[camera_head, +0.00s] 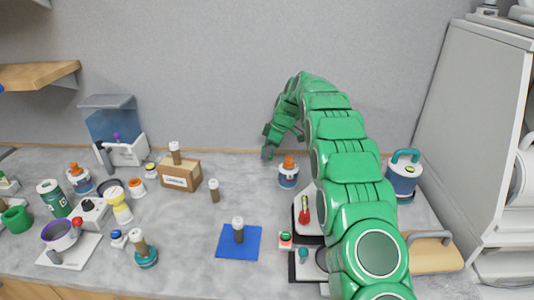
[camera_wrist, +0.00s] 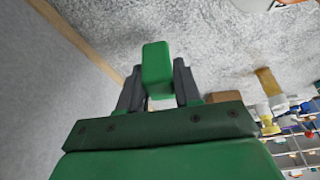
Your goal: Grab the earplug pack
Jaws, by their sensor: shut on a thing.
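A small green block-shaped pack (camera_wrist: 157,68) is held between the two dark fingers of my gripper (camera_wrist: 158,82) in the wrist view. It fits the earplug pack, but no label can be read on it. In the head view my gripper (camera_head: 268,148) hangs near the back wall, above the rear of the counter, and its fingers look small and dark. The pack cannot be made out in the head view. Whether it touches the counter cannot be told.
An orange-capped bottle (camera_head: 288,172) stands just right of my gripper. A cardboard box (camera_head: 180,175) and a brown vial (camera_head: 214,190) stand to the left. A blue mat (camera_head: 240,252) bears a dark bottle. The rear counter between box and gripper is clear.

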